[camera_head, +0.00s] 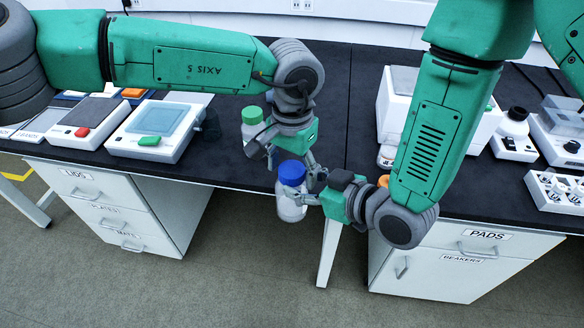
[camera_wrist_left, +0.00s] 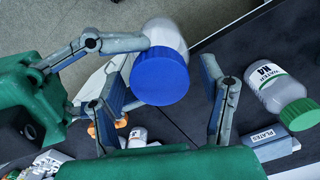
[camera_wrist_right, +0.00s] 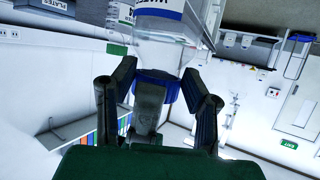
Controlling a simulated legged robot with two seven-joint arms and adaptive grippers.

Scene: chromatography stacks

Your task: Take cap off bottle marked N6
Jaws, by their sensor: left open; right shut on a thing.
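A white bottle (camera_head: 290,210) with a blue cap (camera_head: 292,173) is held upright in front of the bench edge. My right gripper (camera_head: 304,198) is shut on its body from the right. The left wrist view shows the blue cap (camera_wrist_left: 160,76) from above, between the spread fingers of my left gripper (camera_wrist_left: 165,105), which is open. In the head view my left gripper (camera_head: 283,170) hangs close around the cap. In the right wrist view the bottle (camera_wrist_right: 158,45) shows a blue label band, but I cannot read its marking.
A green-capped bottle marked N4 (camera_wrist_left: 270,88) stands on the black bench (camera_head: 235,165), close behind my left gripper. A device with a green pad (camera_head: 158,128) is to the left. White equipment (camera_head: 395,120) is to the right. Floor lies open below the held bottle.

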